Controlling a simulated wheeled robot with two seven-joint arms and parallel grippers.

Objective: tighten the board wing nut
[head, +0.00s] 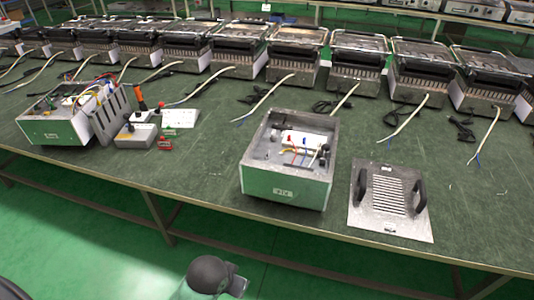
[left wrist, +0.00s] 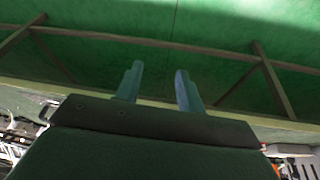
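An open metal box with a green front (head: 285,190) stands near the table's front edge in the head view. Inside it is a white board or block (head: 303,140) with red, blue and dark small parts and wires. The board wing nut is too small to make out. My left gripper (left wrist: 157,88) shows in the left wrist view with its two blue-grey fingers apart and nothing between them. Green floor and table-frame bars lie behind the fingers. My right gripper is not in view.
A metal plate with two black handles and slots (head: 390,198) lies right of the box. A second green-fronted box (head: 52,130) with wires stands left, beside a grey block with tools (head: 135,135). Several heaters (head: 296,50) line the table's back, their cables trailing forward.

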